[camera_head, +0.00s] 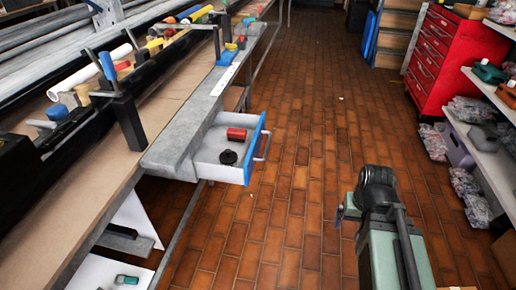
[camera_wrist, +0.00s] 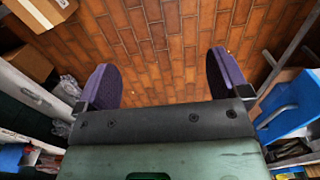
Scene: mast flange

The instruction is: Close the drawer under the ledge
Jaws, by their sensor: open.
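The drawer (camera_head: 219,165) under the grey ledge (camera_head: 190,125) stands pulled out over the floor in the head view. It has a white body, a blue front (camera_head: 255,149) and a grey bar handle (camera_head: 263,146). My arm is to the right of the drawer, apart from it, across bare floor. In the wrist view my gripper (camera_wrist: 163,82) is open, with two purple pads spread and only floor between them. A blue panel with a grey curved bar shows at the right edge of the wrist view (camera_wrist: 288,105); it looks like the drawer front.
A red block (camera_head: 236,134) and a black round part (camera_head: 228,157) lie in the drawer. The workbench with pipes and clamps runs along the left. A red tool cabinet (camera_head: 440,57) and shelves (camera_head: 490,142) stand at the right. The brick floor (camera_head: 300,130) between is clear.

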